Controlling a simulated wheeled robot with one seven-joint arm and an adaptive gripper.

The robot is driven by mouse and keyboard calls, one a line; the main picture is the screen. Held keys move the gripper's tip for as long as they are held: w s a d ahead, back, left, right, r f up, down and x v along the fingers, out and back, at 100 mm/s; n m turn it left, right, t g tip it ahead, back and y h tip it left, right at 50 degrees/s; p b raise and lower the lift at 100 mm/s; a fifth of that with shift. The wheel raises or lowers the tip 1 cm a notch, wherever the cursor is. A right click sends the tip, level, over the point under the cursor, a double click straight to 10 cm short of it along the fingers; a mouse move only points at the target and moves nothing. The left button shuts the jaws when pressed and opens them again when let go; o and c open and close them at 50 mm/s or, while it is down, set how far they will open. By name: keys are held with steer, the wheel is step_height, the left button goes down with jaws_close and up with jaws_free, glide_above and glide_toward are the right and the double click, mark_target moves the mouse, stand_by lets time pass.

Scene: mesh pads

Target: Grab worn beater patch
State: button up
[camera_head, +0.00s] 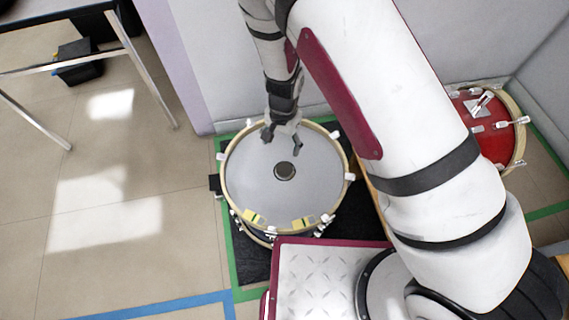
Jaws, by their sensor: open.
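The beater patch (285,171) is a small dark round disc with a pale rim. It lies near the middle of the grey drumhead (250,185) of a drum standing on the floor; wear on it is too small to tell. My gripper (282,142) is over the far part of the drumhead, beyond the patch in the picture. Its two dark fingers are spread apart with nothing between them. The fingertips do not touch the patch. Their height above the drumhead is hard to tell.
White lugs (349,177) and yellow-marked pieces (302,223) line the drum rim. A black mat (256,265) lies under it, edged by green tape. A red drum (492,140) stands at the right, partly behind my arm. Walls close the back; a table (62,65) stands upper left. Left floor is clear.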

steer(key=b, duration=0.3)
glide_above(284, 169)
step_height(284, 169, down, 10)
steer(key=shift+a+f, duration=0.1)
steer(key=shift+d+f+b, duration=0.2)
steer(key=shift+f+b, duration=1.2)
steer(key=shift+f, duration=1.2)
steer(key=c, duration=1.1)
